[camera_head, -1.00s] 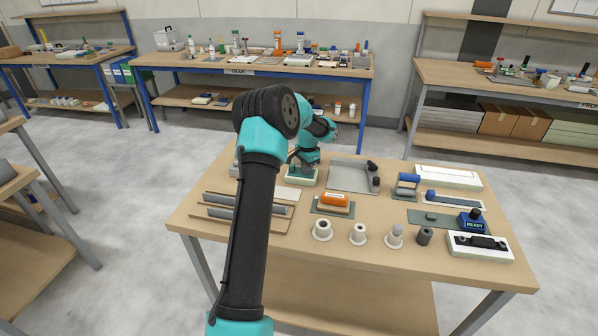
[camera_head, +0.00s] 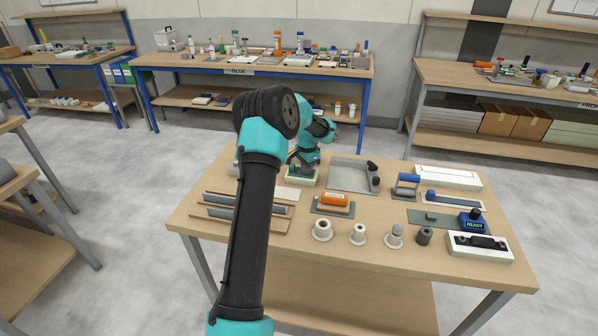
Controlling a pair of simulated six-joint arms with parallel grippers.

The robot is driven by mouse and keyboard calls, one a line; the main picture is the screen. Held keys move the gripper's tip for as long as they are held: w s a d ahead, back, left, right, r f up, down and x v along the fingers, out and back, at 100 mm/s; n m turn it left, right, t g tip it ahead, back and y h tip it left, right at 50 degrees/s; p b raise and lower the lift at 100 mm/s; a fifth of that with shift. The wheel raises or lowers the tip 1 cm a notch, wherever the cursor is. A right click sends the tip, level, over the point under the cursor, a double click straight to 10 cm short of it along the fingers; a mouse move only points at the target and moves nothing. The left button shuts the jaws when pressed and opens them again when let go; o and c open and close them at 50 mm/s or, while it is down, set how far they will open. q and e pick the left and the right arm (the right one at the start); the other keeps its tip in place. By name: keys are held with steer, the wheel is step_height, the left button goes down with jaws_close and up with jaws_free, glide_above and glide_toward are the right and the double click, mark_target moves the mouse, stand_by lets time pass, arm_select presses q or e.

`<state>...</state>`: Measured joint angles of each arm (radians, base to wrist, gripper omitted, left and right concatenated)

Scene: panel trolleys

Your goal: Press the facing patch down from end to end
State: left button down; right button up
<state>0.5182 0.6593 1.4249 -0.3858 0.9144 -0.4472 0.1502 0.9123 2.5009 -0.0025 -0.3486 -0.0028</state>
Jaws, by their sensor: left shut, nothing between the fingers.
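My left arm reaches up from the bottom and bends over the wooden trolley top. My left gripper (camera_head: 302,171) is shut and points down at a pale green block or pad (camera_head: 301,182) on the far left part of the trolley. Fingers and block overlap in the picture, so I cannot tell whether they touch. A flat whitish piece (camera_head: 287,194) lies just in front, partly behind my arm; I cannot tell whether it is the facing patch. My right gripper is not in view.
On the trolley top (camera_head: 330,256) are an orange-topped block (camera_head: 335,200), several small cylinders, a grey tray (camera_head: 348,176), a blue-handled tool (camera_head: 408,184), a blue READY box (camera_head: 472,222) and a white-framed fixture (camera_head: 480,246). Grey strips (camera_head: 228,214) lie at left. The front edge is clear.

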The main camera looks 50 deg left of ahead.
arm_select(q)
steer(key=shift+r, duration=1.45)
steer(key=shift+r, duration=2)
